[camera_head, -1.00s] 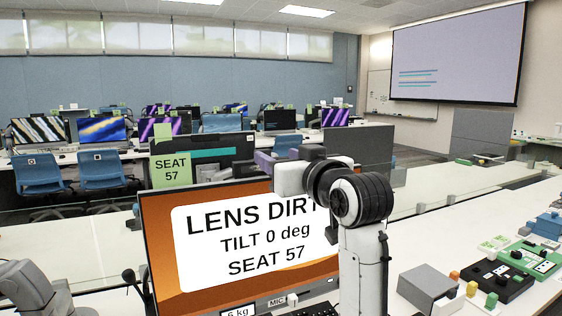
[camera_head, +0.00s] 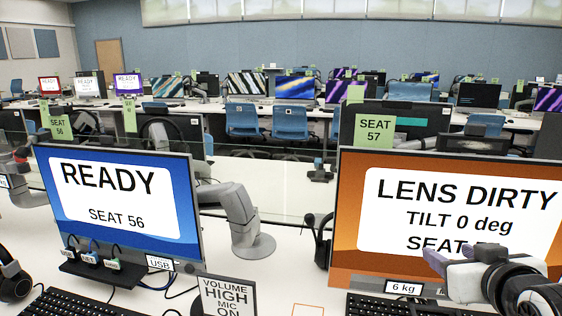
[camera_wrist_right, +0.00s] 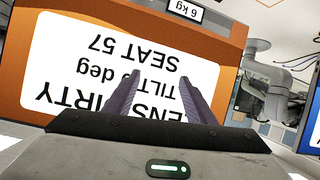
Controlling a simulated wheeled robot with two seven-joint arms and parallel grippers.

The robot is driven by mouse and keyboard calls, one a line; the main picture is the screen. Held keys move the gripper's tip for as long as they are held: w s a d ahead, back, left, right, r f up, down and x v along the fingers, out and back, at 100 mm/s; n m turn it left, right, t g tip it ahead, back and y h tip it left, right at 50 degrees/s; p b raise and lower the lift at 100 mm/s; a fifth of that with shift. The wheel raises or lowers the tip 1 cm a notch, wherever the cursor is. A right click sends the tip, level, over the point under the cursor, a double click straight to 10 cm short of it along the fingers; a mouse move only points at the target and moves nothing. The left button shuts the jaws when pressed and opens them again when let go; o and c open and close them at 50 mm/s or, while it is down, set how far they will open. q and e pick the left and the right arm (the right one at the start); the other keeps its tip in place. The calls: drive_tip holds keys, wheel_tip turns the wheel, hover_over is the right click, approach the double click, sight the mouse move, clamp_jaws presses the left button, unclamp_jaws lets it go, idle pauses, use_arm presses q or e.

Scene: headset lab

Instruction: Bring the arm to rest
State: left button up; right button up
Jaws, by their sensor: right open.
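My right arm comes in at the lower right of the head view. Its right gripper (camera_head: 460,256) has purple-grey fingers in front of the lower part of the orange SEAT 57 monitor (camera_head: 348,260). In the right wrist view the two fingers (camera_wrist_right: 158,97) stand apart with nothing between them. That monitor (camera_wrist_right: 232,47) fills much of the wrist view, upside down, reading LENS DIRTY, TILT 0 deg, SEAT 57. The gripper hides part of its last line in the head view. My left gripper is not in view.
A blue SEAT 56 monitor (camera_head: 185,232) reading READY stands at left. A grey jointed stand (camera_head: 235,215) and a headset (camera_head: 320,240) stand between the monitors. Keyboards (camera_head: 70,303) and a VOLUME HIGH sign (camera_head: 228,297) are at the front. Clear desk (camera_head: 285,262) lies between the screens.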

drive_tip(key=s+a+f+n+g+y, duration=0.1)
drive_tip(key=s+a+f+g, duration=0.15)
drive_tip(key=s+f, duration=0.45)
drive_tip(key=s+a+f+g, duration=0.2)
drive_tip(key=s+a+f, duration=0.15)
drive_tip(key=f, duration=0.65)
drive_tip(key=s+a+f+n+g+y, duration=0.1)
drive_tip(key=s+a+f+g, duration=0.15)
drive_tip(key=s+f, duration=0.5)
drive_tip(key=s+a+f+g, duration=0.2)
drive_tip(key=s+f+g, duration=0.15)
drive_tip(key=s, duration=0.75)
drive_tip(key=w+a+f+t+y, duration=0.1)
drive_tip(key=w+a+f+t, duration=0.1)
drive_tip(key=f, duration=0.4)
drive_tip(key=w+a+f+t+y, duration=0.1)
drive_tip(key=w+a+f+t, duration=0.2)
drive_tip(key=f, duration=0.3)
drive_tip(key=shift+f+t, duration=0.25)
drive_tip(key=shift+t, duration=0.3)
